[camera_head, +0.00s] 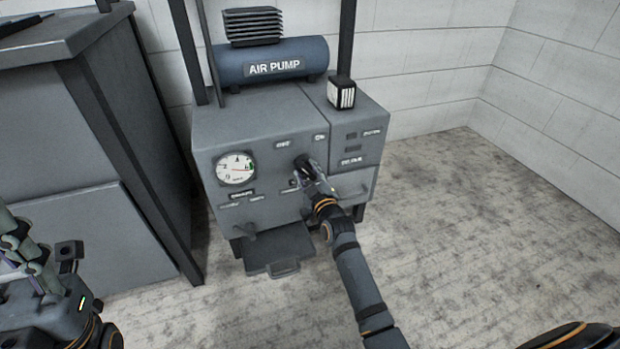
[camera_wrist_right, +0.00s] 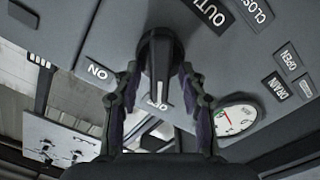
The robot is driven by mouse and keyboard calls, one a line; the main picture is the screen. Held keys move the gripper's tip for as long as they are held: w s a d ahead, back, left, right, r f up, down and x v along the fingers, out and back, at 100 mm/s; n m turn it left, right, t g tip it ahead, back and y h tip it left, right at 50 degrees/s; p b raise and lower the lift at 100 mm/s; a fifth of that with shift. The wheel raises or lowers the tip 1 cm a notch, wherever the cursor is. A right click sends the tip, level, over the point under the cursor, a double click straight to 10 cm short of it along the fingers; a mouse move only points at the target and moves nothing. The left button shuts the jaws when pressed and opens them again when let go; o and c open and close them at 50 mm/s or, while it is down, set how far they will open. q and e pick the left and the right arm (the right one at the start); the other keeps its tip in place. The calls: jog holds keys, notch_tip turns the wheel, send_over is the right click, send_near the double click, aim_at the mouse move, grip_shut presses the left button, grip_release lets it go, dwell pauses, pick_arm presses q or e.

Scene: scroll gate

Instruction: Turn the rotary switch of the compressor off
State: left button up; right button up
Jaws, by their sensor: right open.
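The compressor (camera_head: 290,145) is a grey cabinet marked AIR PUMP on its blue tank. Its dark rotary switch (camera_wrist_right: 160,65) shows in the right wrist view, with a white line on its handle. That line points down the picture, towards a partly hidden label that seems to read OFF; an ON label (camera_wrist_right: 97,71) is to the left. My right gripper (camera_wrist_right: 158,82) is open, one finger on each side of the switch; contact is unclear. In the head view my right gripper (camera_head: 308,170) covers the switch. My left gripper (camera_head: 20,243) is at the left edge, away from the compressor.
A round gauge (camera_head: 236,168) is left of my right gripper on the panel. A grey cabinet (camera_head: 75,160) stands at the left. A pedal-like plate (camera_head: 278,250) juts out low in front. The floor (camera_head: 500,240) to the right is clear.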

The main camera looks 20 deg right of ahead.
jog(key=s, duration=1.1)
jog(key=shift+s+d, duration=0.2)
jog(key=shift+s, duration=0.15)
